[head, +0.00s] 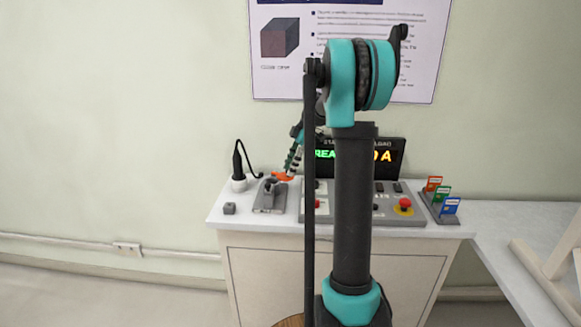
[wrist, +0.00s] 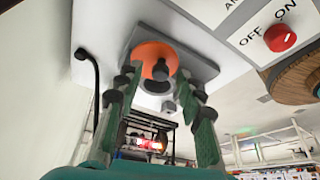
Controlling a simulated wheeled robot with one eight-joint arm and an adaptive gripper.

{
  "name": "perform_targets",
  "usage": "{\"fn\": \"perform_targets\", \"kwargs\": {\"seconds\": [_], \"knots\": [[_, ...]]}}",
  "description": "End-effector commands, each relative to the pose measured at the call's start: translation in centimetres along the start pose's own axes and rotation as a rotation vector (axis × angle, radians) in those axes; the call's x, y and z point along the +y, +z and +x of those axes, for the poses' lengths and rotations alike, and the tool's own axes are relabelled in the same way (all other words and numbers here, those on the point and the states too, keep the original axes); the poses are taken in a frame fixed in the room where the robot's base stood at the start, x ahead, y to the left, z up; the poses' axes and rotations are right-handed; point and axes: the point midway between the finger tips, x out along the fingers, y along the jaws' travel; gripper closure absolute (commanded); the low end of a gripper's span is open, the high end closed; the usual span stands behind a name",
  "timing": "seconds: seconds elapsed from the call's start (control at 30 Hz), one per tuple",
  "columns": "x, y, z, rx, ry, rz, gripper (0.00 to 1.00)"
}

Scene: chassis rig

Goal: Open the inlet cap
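The orange inlet cap (wrist: 147,52) is a round disc on a grey block (wrist: 190,62) in the wrist view. A dark knob-like part shows in front of its lower right. My gripper (wrist: 157,76) is open, with one green-padded finger on each side of the cap's lower part. I cannot tell whether either finger touches it. In the head view the orange cap (head: 283,177) shows at the top of the grey block (head: 268,198), with my gripper (head: 290,171) right above it. My arm hides part of the console there.
A black plug and cable (head: 238,165) stand left of the block, near a small grey cube (head: 229,208). To the right are a lit display (head: 390,156), a red button (head: 403,204) and coloured cards (head: 442,195). A red OFF/ON knob (wrist: 281,37) is beside the block.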

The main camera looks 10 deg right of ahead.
Motion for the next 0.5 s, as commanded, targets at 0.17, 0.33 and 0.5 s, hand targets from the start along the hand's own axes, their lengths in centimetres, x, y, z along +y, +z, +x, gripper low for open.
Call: {"fn": "perform_targets", "kwargs": {"seconds": [0.17,0.33,0.5], "knots": [[0.0,0.0,0.0,0.0,0.0,0.0,0.62],[0.0,0.0,-0.6,0.0,0.0,0.001,0.62],[0.0,0.0,-3.1,0.0,0.0,0.001,0.62]]}}
